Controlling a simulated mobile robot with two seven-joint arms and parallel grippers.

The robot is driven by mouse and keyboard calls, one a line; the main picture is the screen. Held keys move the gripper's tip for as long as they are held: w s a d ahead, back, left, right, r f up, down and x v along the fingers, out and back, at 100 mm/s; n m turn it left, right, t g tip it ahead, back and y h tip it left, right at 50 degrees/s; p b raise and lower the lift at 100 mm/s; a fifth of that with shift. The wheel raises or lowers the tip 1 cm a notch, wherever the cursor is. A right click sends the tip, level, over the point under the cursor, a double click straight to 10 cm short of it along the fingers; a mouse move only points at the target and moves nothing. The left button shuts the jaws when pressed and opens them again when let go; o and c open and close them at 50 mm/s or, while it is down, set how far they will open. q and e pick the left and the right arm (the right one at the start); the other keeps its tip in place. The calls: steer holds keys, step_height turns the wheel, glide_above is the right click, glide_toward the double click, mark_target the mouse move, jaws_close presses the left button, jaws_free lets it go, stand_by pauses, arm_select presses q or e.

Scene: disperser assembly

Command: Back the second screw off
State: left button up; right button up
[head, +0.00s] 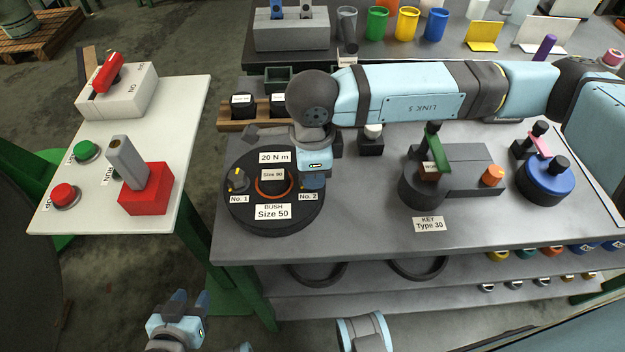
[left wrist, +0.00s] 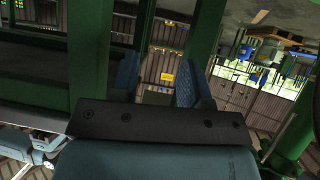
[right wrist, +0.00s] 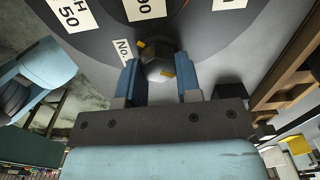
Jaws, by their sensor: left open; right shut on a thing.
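The second screw (right wrist: 158,68), dark with yellow marks, sits in the black round fixture (head: 243,216) by the "No. 2" label (head: 308,197). My right gripper (head: 313,184) reaches down over that spot, hiding the screw in the head view. In the right wrist view its two blue fingers (right wrist: 160,76) are on either side of the screw, shut on it. The first screw (head: 238,181), with a yellow mark, stands by the "No. 1" label. An orange ring (head: 260,189) lies between them. My left gripper (head: 182,306) is open and empty, low in front of the table.
A white side table (head: 105,185) with a red lever switch, buttons and a red block with a grey lever stands left. A keyed dark fixture (head: 470,172) and a blue round part (head: 546,183) stand right on the grey table. Cups and a grey block are behind.

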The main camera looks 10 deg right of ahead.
steer(key=shift+w+n+b, duration=0.15)
steer(key=shift+n+b, duration=1.55)
steer(key=shift+b, duration=0.1)
steer(key=o, duration=0.9)
steer(key=shift+r, duration=0.1)
step_height(320, 180, up, 14)
steer(key=shift+f+p, duration=0.15)
steer(key=shift+p, duration=0.6)
